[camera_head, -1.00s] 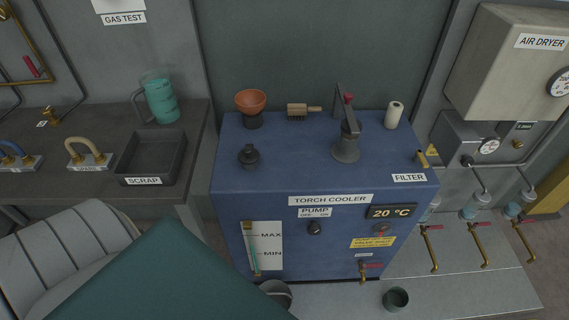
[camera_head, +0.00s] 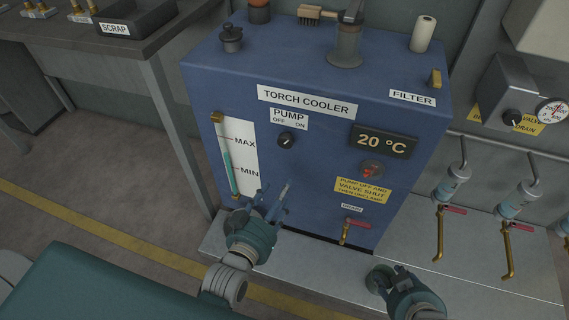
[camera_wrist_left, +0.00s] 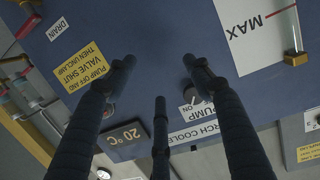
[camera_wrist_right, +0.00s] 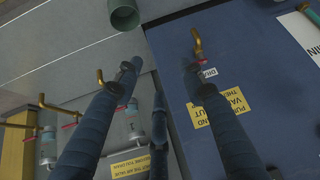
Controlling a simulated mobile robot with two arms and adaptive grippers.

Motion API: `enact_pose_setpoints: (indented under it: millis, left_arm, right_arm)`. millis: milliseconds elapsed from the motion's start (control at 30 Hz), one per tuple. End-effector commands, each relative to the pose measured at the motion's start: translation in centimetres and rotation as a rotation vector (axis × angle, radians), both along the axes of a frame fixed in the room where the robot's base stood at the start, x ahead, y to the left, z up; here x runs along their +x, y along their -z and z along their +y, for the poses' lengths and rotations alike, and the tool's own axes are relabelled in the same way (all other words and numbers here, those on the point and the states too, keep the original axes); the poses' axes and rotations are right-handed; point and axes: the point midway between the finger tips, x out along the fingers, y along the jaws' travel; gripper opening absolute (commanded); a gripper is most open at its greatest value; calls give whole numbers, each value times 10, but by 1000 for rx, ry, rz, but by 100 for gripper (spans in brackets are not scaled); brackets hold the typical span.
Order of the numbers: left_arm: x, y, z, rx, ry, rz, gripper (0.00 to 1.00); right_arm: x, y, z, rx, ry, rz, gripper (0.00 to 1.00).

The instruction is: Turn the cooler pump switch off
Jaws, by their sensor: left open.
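The pump switch (camera_head: 286,139) is a small dark knob on the blue torch cooler (camera_head: 225,85), under the PUMP label (camera_head: 288,119) with OFF at left and ON at right. My left gripper (camera_head: 272,198) is open and empty in front of the cooler, below the switch. In the left wrist view its fingers (camera_wrist_left: 163,65) are spread, and the switch (camera_wrist_left: 190,95) is partly hidden behind one finger. My right gripper (camera_head: 403,272) is low at the cooler's front right; its spread fingers (camera_wrist_right: 160,67) show nothing between them.
A drain valve with a red handle (camera_head: 357,223) sits low on the cooler front, with a green cup (camera_head: 379,279) below. A level gauge (camera_head: 227,160) is left of the switch. Brass pipes (camera_head: 438,232) stand at right. The panel around the switch is clear.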

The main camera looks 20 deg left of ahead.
Motion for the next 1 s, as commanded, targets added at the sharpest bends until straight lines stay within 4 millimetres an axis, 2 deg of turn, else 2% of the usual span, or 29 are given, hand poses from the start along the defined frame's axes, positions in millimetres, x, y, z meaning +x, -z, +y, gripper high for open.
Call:
enact_pose_setpoints:
  millis: [133, 200, 300, 433, 567, 800, 1000]
  left_arm:
    - [4, -46, 14, -13, -36, -141, 52]
    - [3, -63, 17, -15, -44, -176, 52]
    - [5, -75, 20, -16, -50, -201, 52]
    - [17, -78, 19, -16, -50, -206, 52]
    - [39, -78, 18, -17, -50, -207, 52]
    - [80, -77, 17, -17, -50, -206, 52]
    - [102, -77, 16, -17, -49, -204, 52]
  right_arm:
    - [0, -29, 0, 11, 0, -63, 40]
    - [-2, -40, 0, 14, 1, -78, 40]
    - [-1, -50, 0, 16, 0, -98, 40]
    - [9, -60, 3, 28, -3, -146, 40]
    - [27, -74, 10, 48, -10, -240, 40]
    - [59, -111, 23, 96, -23, -440, 40]
    - [74, -137, 30, 124, -30, -561, 40]
